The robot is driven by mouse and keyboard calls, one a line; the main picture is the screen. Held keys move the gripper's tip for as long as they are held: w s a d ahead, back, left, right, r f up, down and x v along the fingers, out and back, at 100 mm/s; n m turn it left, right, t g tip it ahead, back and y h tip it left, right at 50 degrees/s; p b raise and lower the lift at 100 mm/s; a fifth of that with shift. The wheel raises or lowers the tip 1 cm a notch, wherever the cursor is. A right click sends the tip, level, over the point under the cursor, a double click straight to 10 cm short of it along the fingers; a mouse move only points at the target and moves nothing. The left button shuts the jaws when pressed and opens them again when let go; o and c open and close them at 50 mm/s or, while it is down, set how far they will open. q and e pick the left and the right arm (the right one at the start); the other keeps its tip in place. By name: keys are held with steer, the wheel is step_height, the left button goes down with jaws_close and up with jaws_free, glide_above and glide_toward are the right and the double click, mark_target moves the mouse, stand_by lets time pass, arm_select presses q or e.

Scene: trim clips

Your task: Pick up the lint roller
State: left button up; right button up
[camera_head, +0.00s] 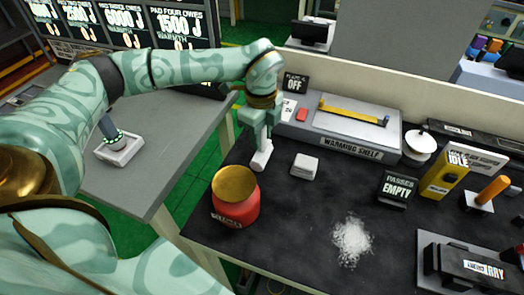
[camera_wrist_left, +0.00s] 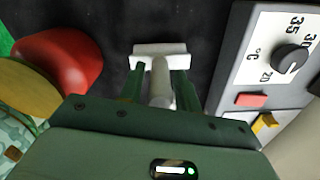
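The white lint roller (camera_head: 262,156) stands on the dark mat beside the red jar, its handle upward. In the left wrist view its crosswise head (camera_wrist_left: 158,49) lies beyond the fingers, and its pale handle (camera_wrist_left: 160,80) runs back between them. My left gripper (camera_head: 261,122) is directly above the roller head, pointing down. In the wrist view its green fingers (camera_wrist_left: 160,88) stand on both sides of the handle, with a narrow dark gap showing, so it looks open around the handle. My right gripper is not in view.
A red jar with a gold lid (camera_head: 235,198) stands close at the near left. A white block (camera_head: 304,165) lies to the right. The warming shelf (camera_head: 345,128) is behind. A grey side table (camera_head: 165,135) stands left.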

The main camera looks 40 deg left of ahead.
arm_select(q)
jaws_close()
step_height(320, 180, up, 10)
steer(key=shift+r+p, duration=0.1)
steer(key=shift+p, duration=1)
steer(key=c, duration=0.5)
jaws_free()
steer(key=shift+c, duration=0.2)
